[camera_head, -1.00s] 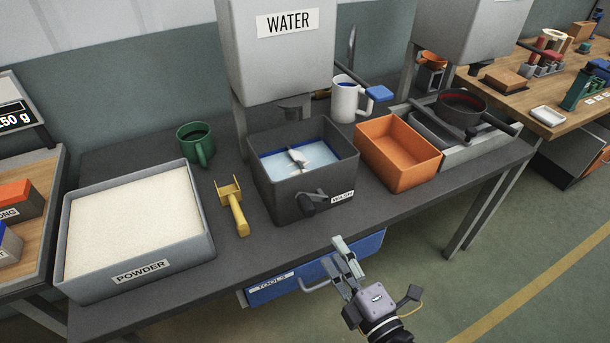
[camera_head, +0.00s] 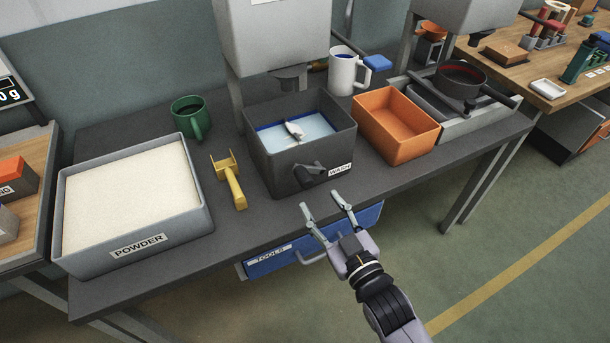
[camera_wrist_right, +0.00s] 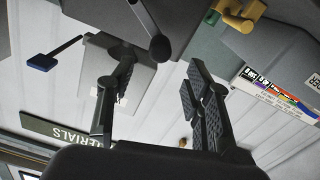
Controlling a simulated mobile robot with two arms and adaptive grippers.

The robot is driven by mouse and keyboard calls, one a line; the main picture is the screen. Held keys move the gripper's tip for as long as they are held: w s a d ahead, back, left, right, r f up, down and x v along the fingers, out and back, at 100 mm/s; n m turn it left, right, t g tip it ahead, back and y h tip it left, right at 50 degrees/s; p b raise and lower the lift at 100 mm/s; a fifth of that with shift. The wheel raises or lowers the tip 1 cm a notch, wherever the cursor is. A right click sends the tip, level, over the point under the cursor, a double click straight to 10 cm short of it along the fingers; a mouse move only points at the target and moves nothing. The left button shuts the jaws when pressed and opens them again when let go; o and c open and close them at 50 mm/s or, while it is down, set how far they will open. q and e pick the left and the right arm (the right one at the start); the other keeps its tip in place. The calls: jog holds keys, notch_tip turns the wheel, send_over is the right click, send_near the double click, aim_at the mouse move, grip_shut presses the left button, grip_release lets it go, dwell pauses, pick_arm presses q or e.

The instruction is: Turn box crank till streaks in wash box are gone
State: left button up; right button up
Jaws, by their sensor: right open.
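The dark grey wash box (camera_head: 268,170) stands on the bench, labelled WASH. It holds pale bluish-white liquid (camera_head: 312,127) with a blue band along the back wall and a light paddle (camera_head: 294,131) in it. Whether streaks are in the liquid is too small to tell. The dark crank (camera_head: 310,174) sits on the box's front face. My right gripper (camera_head: 323,203) is open and empty, in front of the bench edge, below and apart from the crank. The right wrist view shows its spread fingers (camera_wrist_right: 150,92) with nothing between them. My left gripper is not in view.
A yellow scoop (camera_head: 232,183) and the powder tray (camera_head: 70,245) lie left of the box. An orange bin (camera_head: 385,150) stands close on its right. A green mug (camera_head: 190,117) and a white jug (camera_head: 341,72) stand behind. The blue tools drawer (camera_head: 273,263) is below the bench edge.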

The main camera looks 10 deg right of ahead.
aim_at(309, 185)
jog(key=p+x, duration=0.1)
jog(key=x, duration=0.7)
jog(key=shift+w+a, duration=0.15)
jog(key=shift+w, duration=0.25)
jog(key=shift+c, duration=0.3)
grip_shut()
